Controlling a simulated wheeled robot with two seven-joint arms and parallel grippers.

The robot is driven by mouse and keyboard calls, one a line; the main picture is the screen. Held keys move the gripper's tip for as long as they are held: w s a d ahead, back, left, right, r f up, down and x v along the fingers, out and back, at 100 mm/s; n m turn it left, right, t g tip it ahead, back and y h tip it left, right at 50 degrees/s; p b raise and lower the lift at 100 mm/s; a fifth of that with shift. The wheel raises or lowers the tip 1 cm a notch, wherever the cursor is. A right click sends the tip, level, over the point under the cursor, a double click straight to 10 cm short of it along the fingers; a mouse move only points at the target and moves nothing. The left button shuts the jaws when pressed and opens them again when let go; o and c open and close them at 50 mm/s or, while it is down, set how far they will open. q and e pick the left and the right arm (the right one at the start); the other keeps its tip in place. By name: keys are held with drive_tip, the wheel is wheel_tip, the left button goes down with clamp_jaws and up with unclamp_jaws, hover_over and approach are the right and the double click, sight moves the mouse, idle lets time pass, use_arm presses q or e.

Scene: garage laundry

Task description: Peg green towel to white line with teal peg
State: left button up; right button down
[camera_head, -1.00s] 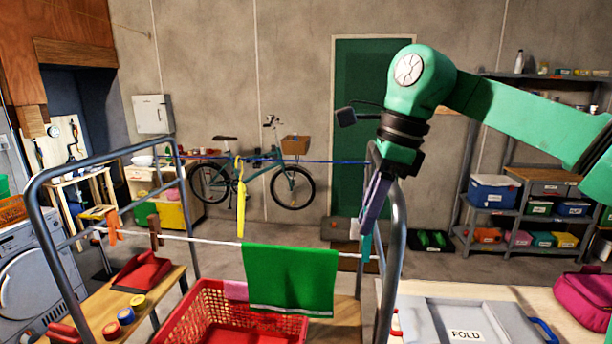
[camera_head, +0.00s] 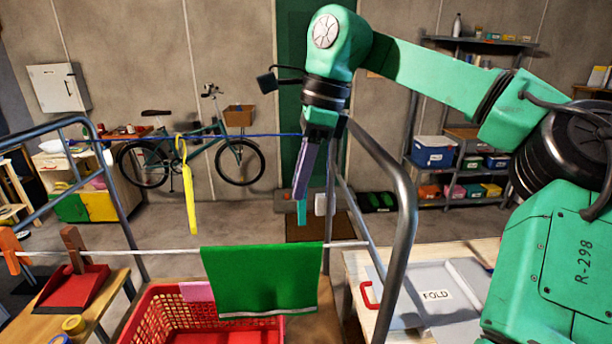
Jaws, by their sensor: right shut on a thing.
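The green towel (camera_head: 258,282) hangs folded over the white line (camera_head: 130,251), near its right end. My right gripper (camera_head: 303,196) points down and is shut on the teal peg (camera_head: 302,213). The peg hangs below the fingers, upright. In the picture it is just above the towel's top edge, near the right corner, with a small gap to the line. How far the peg is from the line in depth, I cannot tell. The gripper partly hides the peg's upper end. My left gripper is out of view.
A metal rack rail (camera_head: 405,200) stands close right of the towel. A yellow hanger (camera_head: 189,190) hangs from the blue line behind. A red basket (camera_head: 150,318) is below.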

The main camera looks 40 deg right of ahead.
sight(305, 221)
drive_tip(key=shift+w+f, duration=0.25)
drive_tip(key=shift+f, duration=0.15)
drive_tip(key=shift+s+f, duration=0.15)
drive_tip(key=shift+s, duration=0.05)
drive_tip(key=shift+s+f+b, duration=0.1)
drive_tip(key=shift+s+b, duration=0.3)
drive_tip(key=shift+s+f+b, duration=0.25)
drive_tip(key=shift+f+b, duration=0.2)
drive_tip(key=shift+f, duration=0.1)
drive_tip(key=shift+w+f, duration=0.35)
drive_tip(key=shift+f, duration=0.15)
drive_tip(key=shift+f+b, duration=0.4)
drive_tip(key=shift+b, duration=0.15)
drive_tip(key=shift+s+f+b, duration=0.25)
drive_tip(key=shift+f+b, duration=0.15)
drive_tip(key=shift+f, duration=0.15)
drive_tip(key=shift+w+f+b, duration=0.15)
drive_tip(key=shift+f+b, duration=0.25)
drive_tip(key=shift+f, duration=0.3)
drive_tip(key=shift+f+b, duration=0.45)
drive_tip(key=shift+f, duration=0.35)
drive_tip(key=shift+f+b, duration=0.3)
drive_tip(key=shift+f, duration=0.35)
drive_tip(key=c, duration=0.6)
unclamp_jaws()
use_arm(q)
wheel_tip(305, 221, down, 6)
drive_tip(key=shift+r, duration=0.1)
use_arm(e)
drive_tip(key=shift+r, duration=0.1)
